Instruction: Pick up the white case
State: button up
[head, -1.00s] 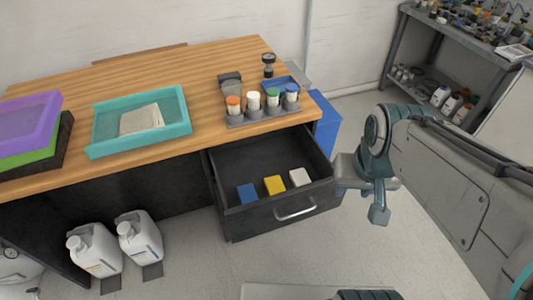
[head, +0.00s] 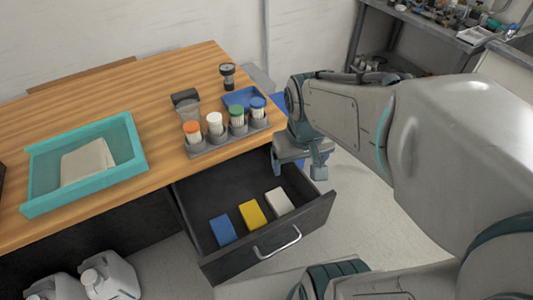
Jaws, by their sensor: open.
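The white case (head: 279,200) lies in the open drawer (head: 302,229) of the desk, at the right end of a row with a yellow case (head: 252,214) and a blue case (head: 223,229). My gripper (head: 305,175) is open and empty. It points down near the drawer's far right corner, above and to the right of the white case, and does not touch it in this view. Part of the gripper is hidden behind my own arm.
The wooden desk top (head: 150,90) holds a teal tray (head: 133,167), a rack of capped bottles (head: 227,138), a blue tray (head: 243,97) and a gauge (head: 227,76). White jugs (head: 110,277) stand on the floor. A shelf (head: 420,37) is at the back right.

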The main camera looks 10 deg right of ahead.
aim_at(279, 199)
jog(key=w+f+n+b, duration=0.1)
jog(key=w+f+b, duration=0.2)
jog(key=f, duration=0.7)
jog(key=w+f+n+g+b, duration=0.1)
jog(key=w+f+b, duration=0.2)
jog(key=f, duration=0.8)
jog(key=w+f+g+b, duration=0.1)
jog(key=w+f+b, duration=0.2)
jog(key=f, duration=0.8)
jog(key=shift+w+a+f+n+y, duration=0.1)
jog(key=shift+w+a+n+y, duration=0.1)
jog(key=shift+w, duration=0.25)
jog(key=shift+w+a+f+n+y, duration=0.1)
jog(key=shift+w+a+n, duration=0.1)
jog(key=shift+w, duration=0.2)
jog(key=c, duration=1.1)
